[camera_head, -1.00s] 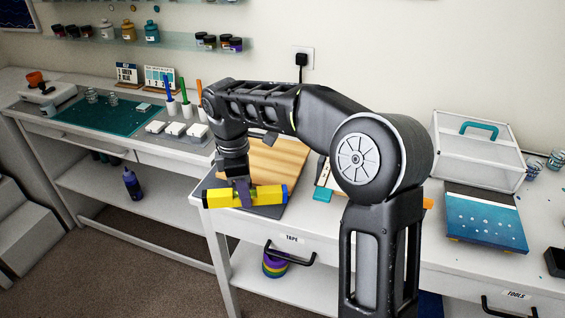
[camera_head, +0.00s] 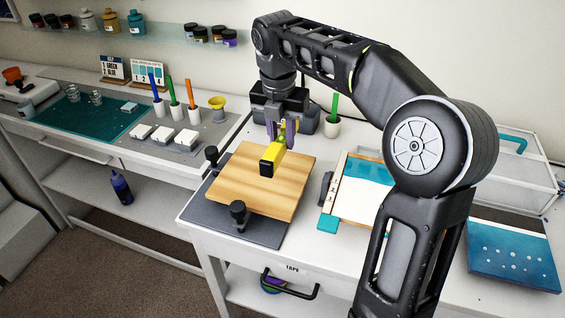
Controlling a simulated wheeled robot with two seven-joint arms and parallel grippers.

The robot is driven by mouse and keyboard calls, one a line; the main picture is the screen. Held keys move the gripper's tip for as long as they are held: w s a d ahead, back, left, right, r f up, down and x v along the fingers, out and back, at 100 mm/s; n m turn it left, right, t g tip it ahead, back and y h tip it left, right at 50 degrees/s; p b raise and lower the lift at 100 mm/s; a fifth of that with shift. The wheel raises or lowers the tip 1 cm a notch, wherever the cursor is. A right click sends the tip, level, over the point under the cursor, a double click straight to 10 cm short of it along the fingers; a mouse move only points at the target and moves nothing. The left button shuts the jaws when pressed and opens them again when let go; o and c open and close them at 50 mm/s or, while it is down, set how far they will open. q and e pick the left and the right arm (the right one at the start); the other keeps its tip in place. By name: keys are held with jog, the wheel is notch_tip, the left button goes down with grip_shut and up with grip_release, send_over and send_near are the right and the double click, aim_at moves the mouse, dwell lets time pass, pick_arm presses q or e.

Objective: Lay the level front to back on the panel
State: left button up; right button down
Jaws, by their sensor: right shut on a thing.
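The yellow level (camera_head: 270,158) is in my right gripper (camera_head: 283,136), which is shut on it. The level now points roughly front to back, with its black-marked near end toward me and its far part hidden by the fingers. It is over the far middle of the wooden panel (camera_head: 250,196). I cannot tell whether it touches the panel. The panel lies on a dark grey base (camera_head: 230,225) with black knobs (camera_head: 238,214) at its edges. My left gripper is not in view.
A side table at left holds a green mat (camera_head: 90,115) and pen cups (camera_head: 175,112).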

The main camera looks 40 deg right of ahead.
aim_at(282, 178)
jog(key=shift+w+d+r, duration=0.1)
jog(key=shift+r, duration=0.1)
notch_tip(282, 178, down, 3)
jog(key=shift+f+b, duration=0.2)
jog(key=shift+b, duration=0.8)
notch_tip(282, 178, down, 2)
jog(key=shift+f+p, duration=0.1)
jog(key=shift+p, duration=0.25)
jog(key=shift+f, duration=0.4)
jog(key=shift+f, duration=0.1)
jog(key=shift+f, duration=1.75)
jog(key=c, duration=1.2)
grip_release()
jog(key=shift+f, duration=0.1)
